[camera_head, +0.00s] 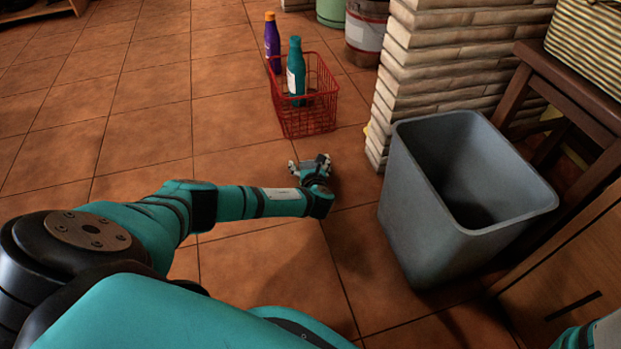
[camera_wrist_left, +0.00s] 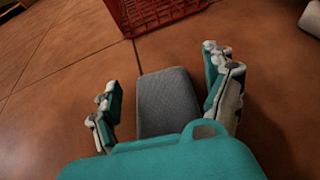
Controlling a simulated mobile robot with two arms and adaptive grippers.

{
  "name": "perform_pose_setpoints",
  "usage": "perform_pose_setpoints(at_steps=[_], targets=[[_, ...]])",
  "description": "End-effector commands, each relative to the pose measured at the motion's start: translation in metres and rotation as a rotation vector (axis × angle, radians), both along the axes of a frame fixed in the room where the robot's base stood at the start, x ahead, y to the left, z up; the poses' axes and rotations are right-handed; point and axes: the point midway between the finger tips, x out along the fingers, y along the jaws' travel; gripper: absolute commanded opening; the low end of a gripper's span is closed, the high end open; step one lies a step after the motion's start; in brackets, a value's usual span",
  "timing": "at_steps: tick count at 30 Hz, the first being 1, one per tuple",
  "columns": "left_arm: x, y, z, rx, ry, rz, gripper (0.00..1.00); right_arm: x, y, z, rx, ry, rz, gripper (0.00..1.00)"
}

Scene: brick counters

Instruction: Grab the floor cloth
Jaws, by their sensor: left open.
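The floor cloth (camera_wrist_left: 168,103) shows in the left wrist view as a grey, textured, rounded rectangle on the tiled floor. My left gripper (camera_wrist_left: 163,75) is open, with one finger on each side of the cloth. A gap shows on both sides, and the near end of the cloth is hidden behind the teal gripper body. In the head view my left gripper (camera_head: 310,167) is low over the floor, in front of the red basket. I cannot make out the cloth there. My right gripper is not in view.
A grey bin (camera_head: 430,210) stands to the right, by a brick pillar (camera_head: 440,60). The floor to the left is clear.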

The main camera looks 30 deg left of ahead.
Motion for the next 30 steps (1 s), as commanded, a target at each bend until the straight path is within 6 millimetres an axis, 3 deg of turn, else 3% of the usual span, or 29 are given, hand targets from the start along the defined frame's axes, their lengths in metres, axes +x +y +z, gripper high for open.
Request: perform_pose_setpoints(at_steps=[4, 17, 30], targets=[[0.0, 0.0, 0.001, 0.0, 0.0, 0.0, 0.83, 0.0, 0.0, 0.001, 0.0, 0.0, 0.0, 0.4], [0.0, 0.0, 0.0, 0.0, 0.0, 0.0, 0.27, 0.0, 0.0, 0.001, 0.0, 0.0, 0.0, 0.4], [-0.001, -0.001, 0.01, 0.0, 0.0, 0.0, 0.27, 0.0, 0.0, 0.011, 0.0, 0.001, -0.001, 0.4]])
